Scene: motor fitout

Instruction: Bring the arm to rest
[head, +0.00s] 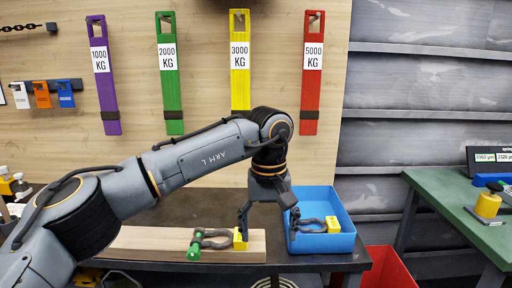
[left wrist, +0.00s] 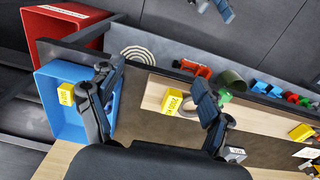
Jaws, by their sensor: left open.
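My left gripper (head: 267,222) is open and empty, pointing down above the dark workbench (head: 165,206). It is near the edge between the wooden board (head: 140,240) and the blue bin (head: 325,265). In the left wrist view its two fingers (left wrist: 158,88) are spread wide with nothing between them. A grey shackle with a green pin (head: 205,242) and a yellow tag (head: 240,241) lies on the board. Another grey shackle (head: 312,224) with a yellow tag (head: 333,224) is in the blue bin.
Purple (head: 104,75), green (head: 169,75), yellow (head: 240,60) and red (head: 312,75) slings hang on the wall behind. A red bin (head: 388,268) stands low at the right. A green table (head: 450,195) with a yellow spool (head: 488,205) is farther right.

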